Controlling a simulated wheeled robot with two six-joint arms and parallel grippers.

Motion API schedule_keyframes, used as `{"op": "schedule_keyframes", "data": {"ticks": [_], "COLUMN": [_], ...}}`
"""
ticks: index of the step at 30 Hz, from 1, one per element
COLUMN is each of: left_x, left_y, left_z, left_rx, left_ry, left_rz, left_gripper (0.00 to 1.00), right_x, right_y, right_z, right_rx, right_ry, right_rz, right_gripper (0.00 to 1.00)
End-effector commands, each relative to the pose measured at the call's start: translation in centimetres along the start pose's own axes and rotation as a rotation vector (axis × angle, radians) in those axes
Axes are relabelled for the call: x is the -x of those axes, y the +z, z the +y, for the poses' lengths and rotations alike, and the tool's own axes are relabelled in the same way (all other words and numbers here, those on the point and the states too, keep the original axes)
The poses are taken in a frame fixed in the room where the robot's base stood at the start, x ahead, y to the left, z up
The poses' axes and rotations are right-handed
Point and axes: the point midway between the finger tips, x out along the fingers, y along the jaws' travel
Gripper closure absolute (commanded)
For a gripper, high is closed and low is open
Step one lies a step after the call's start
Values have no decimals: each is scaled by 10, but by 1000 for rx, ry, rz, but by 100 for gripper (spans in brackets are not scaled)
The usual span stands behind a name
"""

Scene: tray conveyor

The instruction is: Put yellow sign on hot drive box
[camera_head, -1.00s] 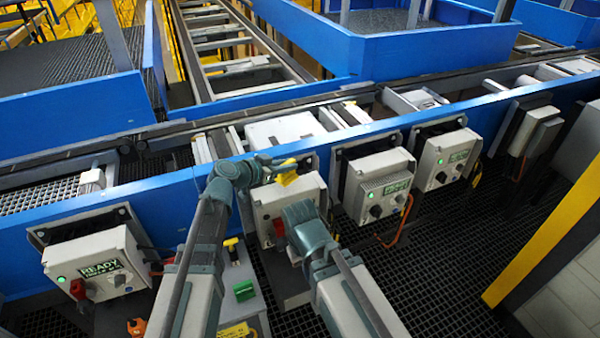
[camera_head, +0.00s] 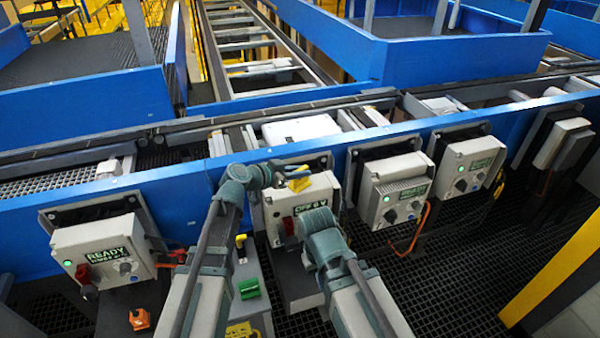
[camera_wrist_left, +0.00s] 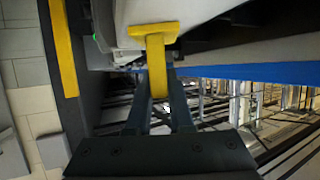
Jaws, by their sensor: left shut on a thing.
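My left gripper (camera_head: 284,176) is shut on a yellow sign (camera_head: 300,184), which it holds at the upper part of a grey drive box (camera_head: 285,212) marked OFF. The left wrist view shows the T-shaped sign (camera_wrist_left: 156,62) with its stem between the fingers and its wide end close to a pale box (camera_wrist_left: 135,14); I cannot tell whether they touch. The box has a red switch (camera_head: 289,226) low on its front. My right gripper (camera_head: 322,222) is in front of the box's lower right; its fingers are hidden. Which box is hot I cannot tell.
A READY box (camera_head: 100,255) is at left, and more grey boxes (camera_head: 395,190) are at right, along the blue conveyor rail (camera_head: 180,190). A yellow post (camera_head: 560,262) is at right.

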Motion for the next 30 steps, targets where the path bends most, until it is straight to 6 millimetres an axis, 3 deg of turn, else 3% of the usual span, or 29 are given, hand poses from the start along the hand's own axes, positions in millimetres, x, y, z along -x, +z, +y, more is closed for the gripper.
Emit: {"op": "schedule_keyframes", "data": {"ticks": [1,6,17,30], "left_x": [-1,0,2,88], "left_y": [1,1,-5,-6], "left_z": [0,0,0,1], "left_rx": [0,0,0,1], "left_ry": [0,0,0,-3], "left_rz": [0,0,0,0], "left_gripper": [77,50,50,50], "right_x": [-1,-1,6,39], "right_y": [0,0,0,2], "right_z": [0,0,1,4], "right_rx": [0,0,0,0], "right_ry": [0,0,0,0], "right_rz": [0,0,0,0], "right_gripper": [100,100,100,100]}}
